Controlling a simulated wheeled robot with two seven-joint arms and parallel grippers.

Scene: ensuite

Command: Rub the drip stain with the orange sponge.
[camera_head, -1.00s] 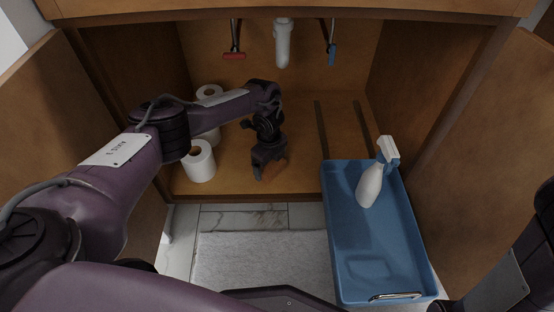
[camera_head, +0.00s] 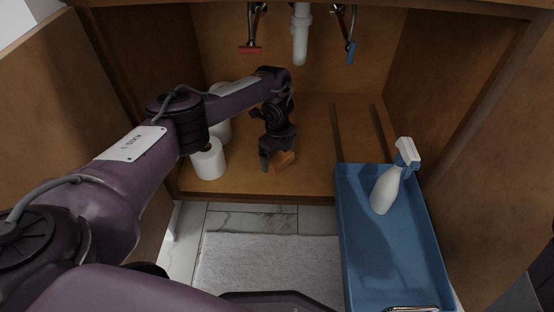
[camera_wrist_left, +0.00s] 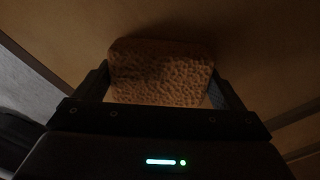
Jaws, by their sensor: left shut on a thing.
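The orange sponge (camera_head: 282,160) is held between the fingers of my left gripper (camera_head: 277,160), low over the front part of the cabinet floor. In the left wrist view the sponge (camera_wrist_left: 161,72) fills the space between the two fingers, its porous face showing. The gripper is shut on it. I cannot tell whether the sponge touches the cabinet floor. No drip stain can be made out; it may be hidden under the sponge or the arm. My right gripper is not in view.
White paper rolls (camera_head: 208,160) stand left of my left gripper. A blue tray (camera_head: 388,250) on the right holds a white spray bottle (camera_head: 386,190). A white drain pipe (camera_head: 300,35) and red and blue valve handles hang at the back. Open doors flank the cabinet.

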